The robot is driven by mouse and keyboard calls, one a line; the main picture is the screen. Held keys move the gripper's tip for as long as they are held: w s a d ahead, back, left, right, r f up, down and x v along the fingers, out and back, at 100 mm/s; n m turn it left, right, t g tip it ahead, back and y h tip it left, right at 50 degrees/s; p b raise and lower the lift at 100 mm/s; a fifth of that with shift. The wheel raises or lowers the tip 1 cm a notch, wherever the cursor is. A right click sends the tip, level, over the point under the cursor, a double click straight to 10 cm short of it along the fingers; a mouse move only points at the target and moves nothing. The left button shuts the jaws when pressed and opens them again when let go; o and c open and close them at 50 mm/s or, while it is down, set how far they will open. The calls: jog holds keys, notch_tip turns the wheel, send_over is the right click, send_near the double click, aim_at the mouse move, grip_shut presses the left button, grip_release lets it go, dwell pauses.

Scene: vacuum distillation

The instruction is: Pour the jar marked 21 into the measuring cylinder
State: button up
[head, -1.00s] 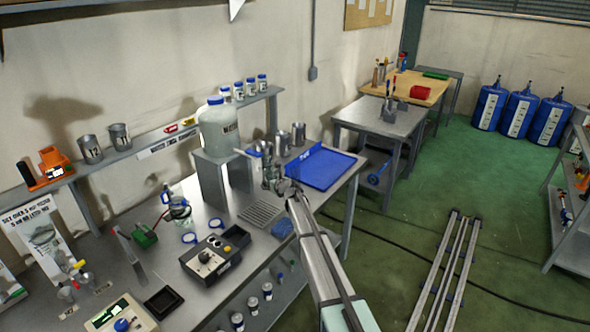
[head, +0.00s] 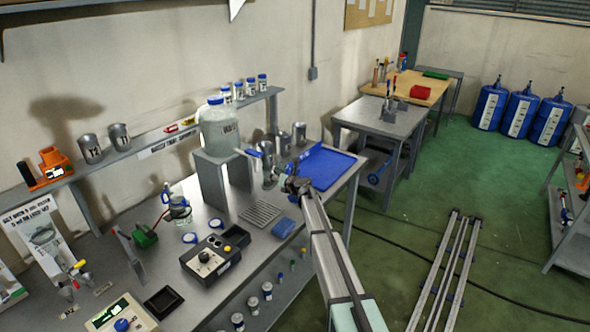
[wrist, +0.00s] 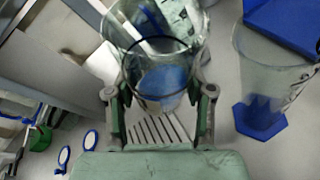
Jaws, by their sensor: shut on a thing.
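My gripper (wrist: 158,105) is shut on a clear, open-topped vessel (wrist: 150,55). No number can be read on it, so I cannot tell if it is the jar marked 21. A blue patch shows through its wall; I cannot tell whether it is inside or behind. A clear measuring cylinder (wrist: 268,72) with a blue six-sided foot stands to the right in the wrist view, apart from the held vessel. In the head view my gripper (head: 287,185) is over the bench, beside the held vessel (head: 270,177), whose outline is hard to make out.
A large white container (head: 219,130) with a blue cap and tap stands on a grey stand (head: 212,180). A blue tray (head: 325,168), a drain grate (head: 259,214) and a black control box (head: 212,258) lie nearby. Marked cups (head: 119,137) stand on the shelf.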

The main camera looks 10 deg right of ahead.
aim_at(282, 167)
jog(key=shift+w+d+r+m+y, duration=0.15)
jog(key=shift+d+r+m, duration=0.15)
jog(key=shift+r, duration=0.35)
jog(key=shift+s+d+r+m+y, duration=0.15)
jog(key=shift+r+m, duration=0.25)
jog(key=shift+r, duration=0.2)
jog(key=shift+w+b, duration=0.1)
jog(key=shift+b, duration=0.4)
jog(key=shift+r+m+t+y+b, duration=0.35)
jog(key=shift+r+m+b, duration=0.2)
jog(key=shift+m, duration=0.25)
jog(key=shift+a+r, duration=0.1)
jog(key=shift+a+r+m+t+y+b, duration=0.15)
jog(key=shift+r+m+t+y+b, duration=0.1)
jog(key=shift+r+m+y+b, duration=0.75)
jog(key=shift+f+m+t+b, duration=0.4)
jog(key=shift+m+b, duration=0.6)
jog(key=shift+b, duration=0.45)
jog(key=shift+d+r+m+p, duration=0.35)
jog(key=shift+r+m, duration=0.2)
jog(key=shift+m, duration=0.25)
jog(key=shift+d+r+m+t, duration=0.25)
jog(key=shift+r+m+t, duration=0.45)
jog(key=shift+m, duration=0.5)
dwell(0.6)
